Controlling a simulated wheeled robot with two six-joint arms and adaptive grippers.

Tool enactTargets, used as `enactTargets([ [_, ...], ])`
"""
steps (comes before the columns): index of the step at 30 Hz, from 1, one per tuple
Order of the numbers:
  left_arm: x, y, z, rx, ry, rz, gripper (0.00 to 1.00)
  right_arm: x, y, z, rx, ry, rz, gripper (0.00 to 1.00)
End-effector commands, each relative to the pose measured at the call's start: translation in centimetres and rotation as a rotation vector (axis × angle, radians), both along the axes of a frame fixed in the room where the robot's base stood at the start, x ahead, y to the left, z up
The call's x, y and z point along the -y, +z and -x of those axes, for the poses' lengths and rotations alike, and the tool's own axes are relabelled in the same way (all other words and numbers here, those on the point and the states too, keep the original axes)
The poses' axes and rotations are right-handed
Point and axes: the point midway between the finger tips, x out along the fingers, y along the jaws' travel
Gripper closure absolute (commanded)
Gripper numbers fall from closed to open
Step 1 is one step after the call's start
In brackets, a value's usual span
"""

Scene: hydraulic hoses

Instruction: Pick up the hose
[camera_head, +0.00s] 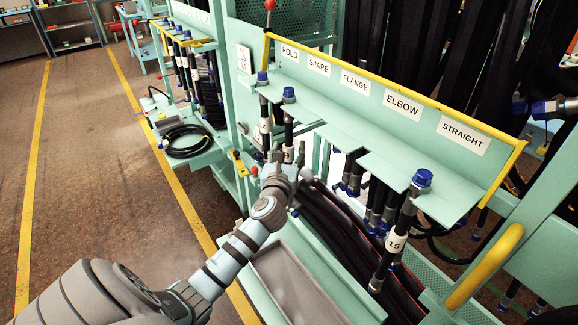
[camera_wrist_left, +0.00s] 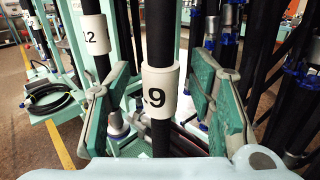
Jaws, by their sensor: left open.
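A black hose with a blue cap hangs upright in the rack's SPARE slot (camera_head: 289,116). In the left wrist view, a black hose with a white tag ending in 9 (camera_wrist_left: 160,92) stands between my left gripper's fingers, with a gap on both sides. My left gripper (camera_head: 276,160) is open around this hose at tag height; its green pads show in the left wrist view (camera_wrist_left: 163,75). Another tagged black hose (camera_head: 264,118) hangs in the HOLD slot, just left of it; its tag shows a 2 in the left wrist view (camera_wrist_left: 96,35). My right gripper is not in view.
The green rack (camera_head: 340,85) carries labels HOLD, SPARE, FLANGE, ELBOW and STRAIGHT. A hose tagged 15 (camera_head: 396,242) hangs at the STRAIGHT end. A grey tray (camera_head: 300,275) lies below. A coiled hose (camera_head: 187,140) rests on a shelf at left. The floor at left is clear.

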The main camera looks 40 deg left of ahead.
Motion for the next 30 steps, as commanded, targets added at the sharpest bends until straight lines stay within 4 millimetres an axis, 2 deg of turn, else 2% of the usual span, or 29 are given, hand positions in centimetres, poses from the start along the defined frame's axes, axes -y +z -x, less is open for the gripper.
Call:
enactTargets([
  [2,-0.31,-0.10,-0.63,0.000,-0.001,0.001,0.51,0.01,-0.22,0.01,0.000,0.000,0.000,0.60],
  [7,-0.33,-0.09,-0.66,0.000,-0.001,0.001,0.51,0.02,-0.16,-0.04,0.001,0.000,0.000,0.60],
  [15,-0.31,-0.09,-0.63,0.000,-0.001,0.001,0.92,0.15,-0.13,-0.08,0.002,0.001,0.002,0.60],
  [17,-0.31,-0.09,-0.63,0.000,-0.001,0.001,1.00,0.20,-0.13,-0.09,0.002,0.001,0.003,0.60],
  [30,-0.29,-0.03,-0.63,0.000,-0.002,0.001,1.00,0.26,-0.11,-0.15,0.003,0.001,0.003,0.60],
])
